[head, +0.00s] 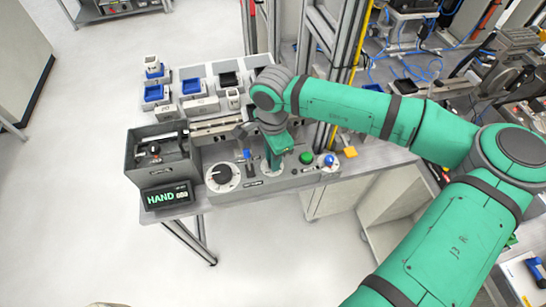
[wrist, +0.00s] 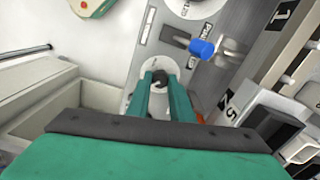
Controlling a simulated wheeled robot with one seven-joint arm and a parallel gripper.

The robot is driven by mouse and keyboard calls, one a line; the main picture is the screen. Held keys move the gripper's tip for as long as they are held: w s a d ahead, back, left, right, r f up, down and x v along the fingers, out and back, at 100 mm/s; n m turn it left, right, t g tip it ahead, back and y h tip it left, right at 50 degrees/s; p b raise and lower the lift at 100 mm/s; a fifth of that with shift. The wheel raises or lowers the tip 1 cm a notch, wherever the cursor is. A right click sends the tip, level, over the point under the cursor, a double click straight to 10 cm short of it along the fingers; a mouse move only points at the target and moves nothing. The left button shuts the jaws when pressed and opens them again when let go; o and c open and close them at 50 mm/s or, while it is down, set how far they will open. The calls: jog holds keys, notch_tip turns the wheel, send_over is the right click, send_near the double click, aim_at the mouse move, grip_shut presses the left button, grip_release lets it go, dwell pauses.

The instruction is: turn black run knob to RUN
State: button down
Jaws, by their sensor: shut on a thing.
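My gripper (wrist: 162,82) points down at the control panel (head: 285,181), its two green fingers shut on a small black knob (wrist: 159,77). A pale round plate (wrist: 143,68) surrounds this knob. In the head view, my gripper (head: 273,160) hides the knob, and its pointer and the RUN mark cannot be read. A larger black knob (head: 221,174) on a white dial sits at the panel's left end, apart from my gripper. The display (head: 167,195) at the left reads HAND.
A blue-tipped lever (wrist: 201,48) stands close beside my fingers. A green button (head: 306,158) and a blue-and-white knob (head: 329,161) are to the right. A dark grey bin (head: 133,166) stands left, and trays with blue and black parts (head: 157,93) lie behind.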

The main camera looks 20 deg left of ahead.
jog(key=shift+m, duration=0.3)
jog(key=m, duration=0.3)
jog(key=shift+m, duration=0.3)
jog(key=m, duration=0.9)
jog(key=shift+s, duration=0.1)
jog(key=shift+m, duration=2.3)
jog(key=c, duration=1.6)
grip_release()
jog(key=shift+o, duration=0.2)
